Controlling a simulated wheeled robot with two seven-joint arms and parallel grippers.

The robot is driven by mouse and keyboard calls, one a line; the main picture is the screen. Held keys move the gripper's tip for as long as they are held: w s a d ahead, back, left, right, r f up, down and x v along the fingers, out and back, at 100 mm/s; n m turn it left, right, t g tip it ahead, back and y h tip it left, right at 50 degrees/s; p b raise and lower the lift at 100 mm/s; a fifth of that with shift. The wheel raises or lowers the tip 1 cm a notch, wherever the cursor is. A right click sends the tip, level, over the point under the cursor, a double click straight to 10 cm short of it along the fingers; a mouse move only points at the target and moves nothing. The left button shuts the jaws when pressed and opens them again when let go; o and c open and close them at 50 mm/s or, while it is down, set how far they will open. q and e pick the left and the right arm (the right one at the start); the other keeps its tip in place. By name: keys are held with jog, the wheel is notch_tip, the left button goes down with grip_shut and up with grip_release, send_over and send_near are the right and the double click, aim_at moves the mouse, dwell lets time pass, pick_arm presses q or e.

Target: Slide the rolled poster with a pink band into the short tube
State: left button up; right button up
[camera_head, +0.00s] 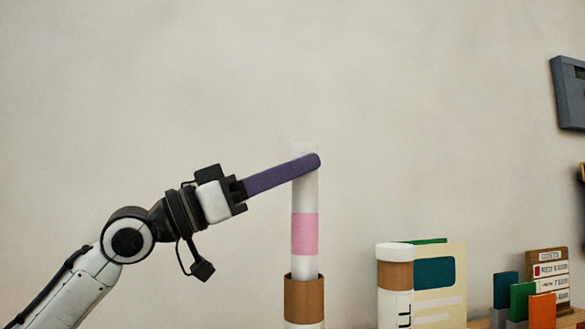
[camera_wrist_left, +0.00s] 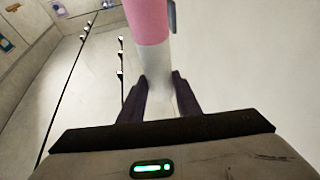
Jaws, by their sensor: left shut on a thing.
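The rolled poster (camera_head: 305,196) is white with a pink band and stands upright. My left gripper (camera_head: 306,163) is shut on it near its top, above the band. In the left wrist view the poster (camera_wrist_left: 152,62) lies between the two dark fingers of the left gripper (camera_wrist_left: 160,85). Directly below the poster is a brown tube (camera_head: 304,297) with a white lower part. The poster's lower end meets the tube's mouth in the head view; I cannot tell how far inside it is. My right gripper is not in view.
To the right stands a capped white and brown tube (camera_head: 395,290) in front of a cream board (camera_head: 440,290). Further right are small coloured blocks (camera_head: 522,302) and a rack of labelled drawers (camera_head: 550,278). The space left of the poster holds only my arm.

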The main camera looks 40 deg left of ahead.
aim_at(293, 232)
pick_arm(q)
jog(key=shift+f+b, duration=1.25)
jog(key=shift+f, duration=0.35)
notch_tip(293, 232, down, 2)
jog(key=shift+b, duration=0.95)
jog(key=shift+f+b, duration=0.65)
jog(key=shift+f, duration=0.05)
jog(key=shift+f+b, duration=0.55)
jog(key=shift+f, duration=0.1)
jog(key=shift+f+b, duration=0.5)
jog(key=shift+f, duration=0.25)
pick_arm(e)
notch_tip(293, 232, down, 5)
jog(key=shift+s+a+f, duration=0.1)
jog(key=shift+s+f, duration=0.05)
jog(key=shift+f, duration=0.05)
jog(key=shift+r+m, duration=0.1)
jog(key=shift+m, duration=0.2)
pick_arm(q)
jog(key=o, duration=1.1)
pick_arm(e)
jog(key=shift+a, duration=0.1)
